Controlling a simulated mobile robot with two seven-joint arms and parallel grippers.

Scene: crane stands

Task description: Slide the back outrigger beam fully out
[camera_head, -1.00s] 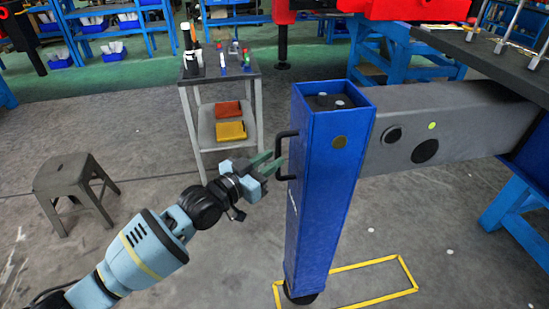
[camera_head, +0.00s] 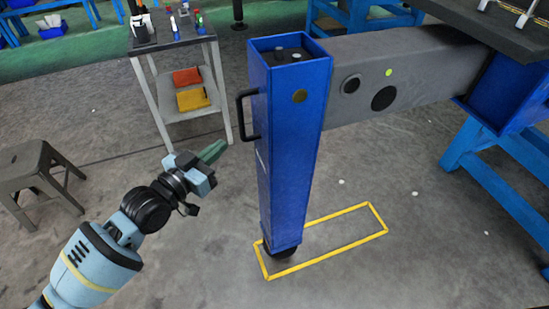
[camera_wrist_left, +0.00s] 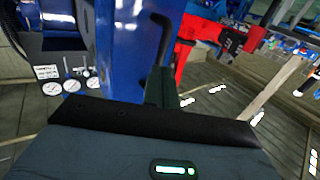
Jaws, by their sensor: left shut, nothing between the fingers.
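The grey outrigger beam (camera_head: 420,75) runs out of a blue housing (camera_head: 510,90) at the right. Its outer end carries an upright blue leg (camera_head: 290,150) with a black handle (camera_head: 241,115) on its left side. My left gripper (camera_head: 212,152) is shut and empty, left of and below the handle and apart from it in the head view. In the left wrist view its green fingers (camera_wrist_left: 162,88) show close together, with the handle (camera_wrist_left: 163,35) and blue leg (camera_wrist_left: 125,50) beyond. My right gripper is not in view.
The leg's foot (camera_head: 281,252) is at the left end of a yellow floor outline (camera_head: 345,248). A tool cart (camera_head: 180,100) stands behind my left gripper, and a grey stool (camera_head: 38,170) is at the left. Blue trestle legs (camera_head: 480,160) stand at the right. The floor between is clear.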

